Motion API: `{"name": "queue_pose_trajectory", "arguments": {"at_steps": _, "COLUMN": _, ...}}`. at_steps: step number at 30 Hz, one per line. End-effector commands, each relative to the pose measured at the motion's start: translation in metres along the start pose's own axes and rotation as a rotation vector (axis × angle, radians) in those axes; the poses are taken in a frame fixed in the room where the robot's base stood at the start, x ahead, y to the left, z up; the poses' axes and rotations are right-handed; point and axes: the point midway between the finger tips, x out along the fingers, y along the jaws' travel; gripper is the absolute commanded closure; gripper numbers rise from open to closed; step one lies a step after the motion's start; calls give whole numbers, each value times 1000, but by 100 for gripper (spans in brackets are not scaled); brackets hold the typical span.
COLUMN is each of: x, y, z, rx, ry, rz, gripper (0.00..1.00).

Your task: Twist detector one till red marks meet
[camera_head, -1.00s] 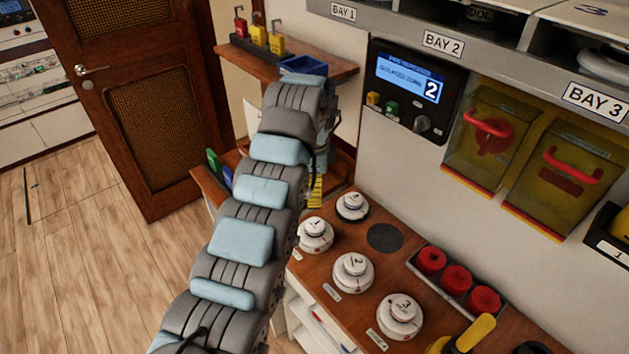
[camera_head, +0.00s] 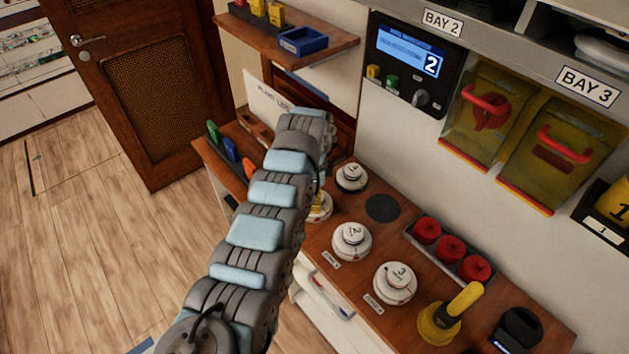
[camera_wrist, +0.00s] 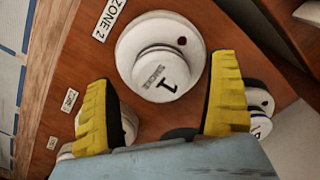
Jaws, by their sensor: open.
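Detector one (camera_wrist: 160,60) is a round white unit with a raised cap marked "1", seen from above in the wrist view. One dark red dot (camera_wrist: 182,41) shows on its rim; I cannot make out a second mark. In the head view my arm hides most of detector one (camera_head: 321,208). My gripper (camera_wrist: 162,78) is open, with its yellow fingers apart on either side of the detector's lower part in the wrist view. It holds nothing, and I cannot tell whether a finger touches the detector. In the head view a yellow finger (camera_head: 318,200) shows at the detector.
A dark round pad (camera_head: 382,208) is bare. Red caps sit in a tray (camera_head: 409,236).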

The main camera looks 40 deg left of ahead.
Motion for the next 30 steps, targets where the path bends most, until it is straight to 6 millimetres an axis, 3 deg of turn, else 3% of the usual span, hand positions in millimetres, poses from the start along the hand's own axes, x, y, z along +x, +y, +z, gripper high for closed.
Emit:
{"name": "queue_pose_trajectory", "arguments": {"at_steps": 6, "x": 14, "y": 0, "z": 0, "rx": 1, "ry": 1, "rz": 0, "gripper": 10}}
{"name": "queue_pose_trajectory", "arguments": {"at_steps": 16, "x": 16, "y": 0, "z": 0, "rx": 1, "ry": 1, "rz": -1, "gripper": 12}}
{"name": "queue_pose_trajectory", "arguments": {"at_steps": 23, "x": 16, "y": 0, "z": 0, "rx": 1, "ry": 1, "rz": -1, "gripper": 78}}
{"name": "queue_pose_trajectory", "arguments": {"at_steps": 24, "x": 16, "y": 0, "z": 0, "rx": 1, "ry": 1, "rz": -1, "gripper": 83}}
{"name": "queue_pose_trajectory", "arguments": {"at_steps": 30, "x": 15, "y": -1, "z": 1, "rx": 89, "ry": -1, "rz": -1, "gripper": 83}}
